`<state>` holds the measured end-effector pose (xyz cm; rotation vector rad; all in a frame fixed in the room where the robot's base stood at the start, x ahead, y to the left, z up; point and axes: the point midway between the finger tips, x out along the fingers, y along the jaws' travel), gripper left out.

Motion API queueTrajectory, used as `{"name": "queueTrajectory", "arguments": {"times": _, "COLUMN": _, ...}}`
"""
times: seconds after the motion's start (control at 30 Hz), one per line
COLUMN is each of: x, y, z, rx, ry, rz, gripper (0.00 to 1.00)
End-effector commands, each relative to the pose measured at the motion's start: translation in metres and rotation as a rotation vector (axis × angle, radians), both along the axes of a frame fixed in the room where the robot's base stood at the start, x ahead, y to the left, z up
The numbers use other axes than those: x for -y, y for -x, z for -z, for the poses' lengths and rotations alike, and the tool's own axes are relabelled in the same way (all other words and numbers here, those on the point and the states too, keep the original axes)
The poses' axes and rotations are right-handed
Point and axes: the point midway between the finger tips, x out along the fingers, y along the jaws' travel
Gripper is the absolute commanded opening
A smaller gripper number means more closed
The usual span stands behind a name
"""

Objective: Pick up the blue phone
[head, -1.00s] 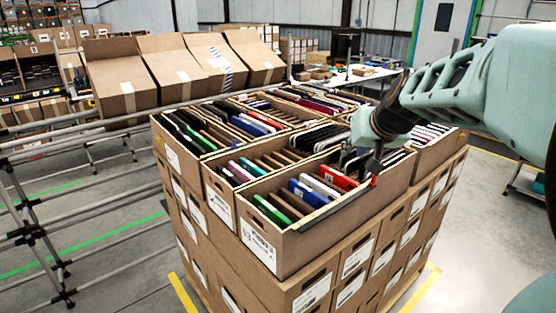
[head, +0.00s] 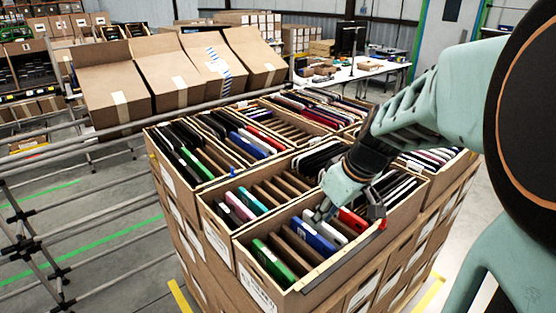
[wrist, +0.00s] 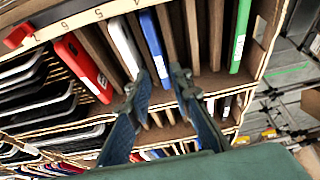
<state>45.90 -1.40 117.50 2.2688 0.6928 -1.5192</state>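A blue phone (head: 314,238) stands tilted in a slot of the front carton (head: 345,262), between a brown divider and a white phone (head: 330,228). My gripper (head: 321,213) is just above these phones in the head view. In the wrist view, my gripper (wrist: 160,80) has its two fingers apart with nothing held. The blue phone (wrist: 154,45) shows beyond the fingertips, roughly in line with the gap between them. The white phone (wrist: 125,46) lies close beside it, near the left finger. Whether a finger touches either phone cannot be told.
A red phone (head: 352,220) and a green phone (head: 272,260) stand in the same carton, with brown dividers between. A metal-pipe rack (head: 40,250) stands to the left.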

Motion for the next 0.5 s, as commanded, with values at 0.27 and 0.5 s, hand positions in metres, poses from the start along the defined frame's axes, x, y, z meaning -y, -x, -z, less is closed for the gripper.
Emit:
{"name": "queueTrajectory", "arguments": {"times": 0.27, "x": -0.004, "y": -0.006, "z": 0.021, "rx": 0.001, "ry": 0.0, "rz": 0.002, "gripper": 0.2}}
{"name": "queueTrajectory", "arguments": {"times": 0.5, "x": -0.008, "y": -0.011, "z": 0.056, "rx": -0.001, "ry": -0.001, "rz": 0.001, "gripper": 0.2}}
